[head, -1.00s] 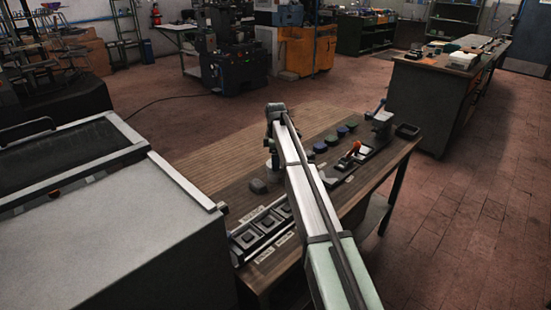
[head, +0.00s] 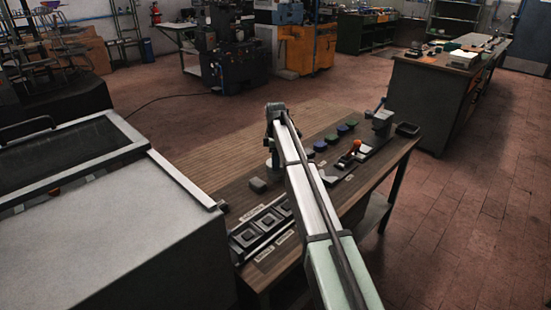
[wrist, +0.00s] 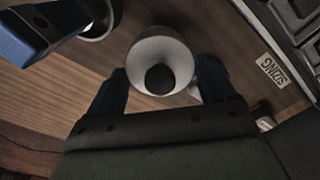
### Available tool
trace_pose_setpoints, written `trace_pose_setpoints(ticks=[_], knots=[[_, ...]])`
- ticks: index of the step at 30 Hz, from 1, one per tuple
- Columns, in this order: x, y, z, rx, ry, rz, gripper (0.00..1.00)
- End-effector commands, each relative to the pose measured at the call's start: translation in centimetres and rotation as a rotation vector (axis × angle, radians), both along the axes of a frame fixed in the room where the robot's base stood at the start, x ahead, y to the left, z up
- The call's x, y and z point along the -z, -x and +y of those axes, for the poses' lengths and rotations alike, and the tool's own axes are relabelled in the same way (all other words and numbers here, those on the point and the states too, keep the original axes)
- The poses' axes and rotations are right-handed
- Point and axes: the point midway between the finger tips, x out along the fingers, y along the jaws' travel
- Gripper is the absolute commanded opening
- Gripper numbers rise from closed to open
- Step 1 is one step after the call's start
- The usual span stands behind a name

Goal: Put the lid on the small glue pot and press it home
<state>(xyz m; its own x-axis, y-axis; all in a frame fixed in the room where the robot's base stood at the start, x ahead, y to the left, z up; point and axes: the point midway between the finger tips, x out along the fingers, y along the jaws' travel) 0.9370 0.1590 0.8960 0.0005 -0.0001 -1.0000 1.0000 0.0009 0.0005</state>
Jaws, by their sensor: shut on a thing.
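In the wrist view a pale grey round piece with a dark round centre, which looks like the lid with its knob (wrist: 160,50), sits between the fingers of my gripper (wrist: 160,88). The gripper is shut on it. I cannot make out the small glue pot under it, nor whether the two touch. In the head view my arm hides most of the gripper, and a pale bit of a round thing (head: 271,163) shows beside the arm over the bench.
A label reading SIZING (wrist: 272,71) and a dark blue body (wrist: 40,30) show in the wrist view.

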Motion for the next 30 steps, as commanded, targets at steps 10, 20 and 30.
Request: trace_pose_setpoints(ticks=[10,20,30], knots=[[0.42,0.0,0.0,0.0,0.0,0.0,0.66],[0.82,0.0,0.0,0.0,0.0,0.0,0.66],[0.94,0.0,0.01,0.0,0.0,0.0,0.66]])
